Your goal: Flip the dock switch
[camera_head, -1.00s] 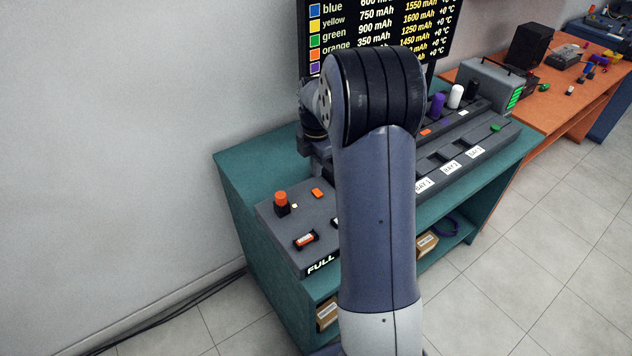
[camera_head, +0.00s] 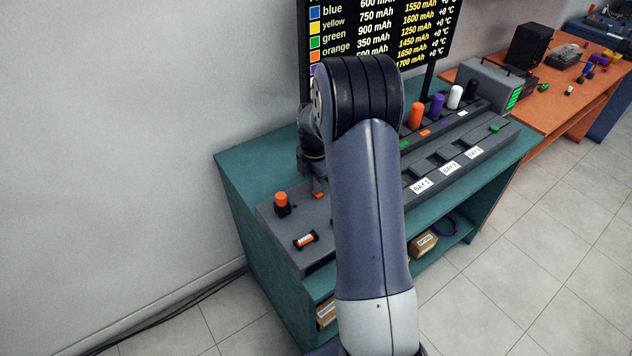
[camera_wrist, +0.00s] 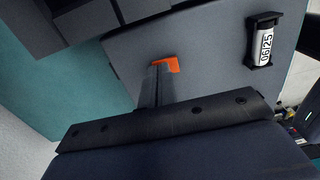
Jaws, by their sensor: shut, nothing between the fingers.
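The dock is a grey sloped box (camera_head: 276,238) at the left end of the teal bench. A small orange piece on its top, which looks like the switch (camera_head: 319,195), also shows in the wrist view (camera_wrist: 168,64). My gripper (camera_wrist: 157,75) is shut and empty, with its fingertips right at the orange piece and partly covering it. I cannot tell whether they touch it. In the head view my arm hides most of the gripper.
An orange-topped black holder (camera_head: 282,203) and a labelled cell (camera_head: 306,240) stand on the dock near my gripper. To the right are a grey bay rack (camera_head: 480,138) and several coloured cylinders. A display board (camera_head: 385,40) stands behind.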

